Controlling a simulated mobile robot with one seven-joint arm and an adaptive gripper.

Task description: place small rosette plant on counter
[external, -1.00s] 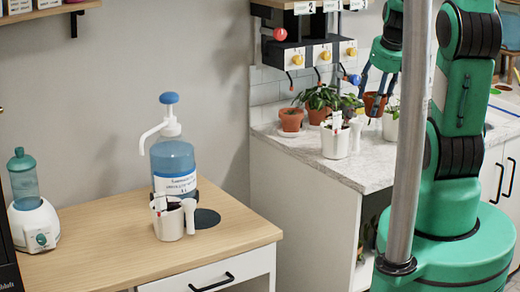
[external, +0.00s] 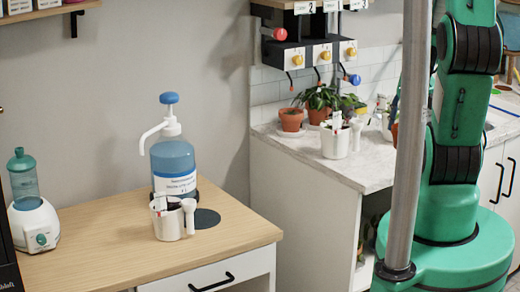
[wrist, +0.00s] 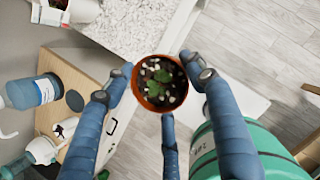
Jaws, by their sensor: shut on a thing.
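The small rosette plant (wrist: 158,75) shows in the wrist view as a few green leaves over dark soil and pale pebbles. It sits in a round terracotta pot (wrist: 140,98). My gripper (wrist: 160,84) has its blue fingers closed around this pot and holds it, seen from above. The pale speckled counter (wrist: 145,28) lies at the top of the wrist view, and the pot is off the floor. In the external view the counter (external: 375,165) is at the back right; my gripper and the held pot are hidden there.
On the counter stand a terracotta pot (external: 291,120), a leafy plant (external: 318,97) and a white tool cup (external: 335,143). A wooden table (external: 100,250) holds a blue pump bottle (external: 174,165) and another white cup (external: 168,223). The counter's front part looks clear.

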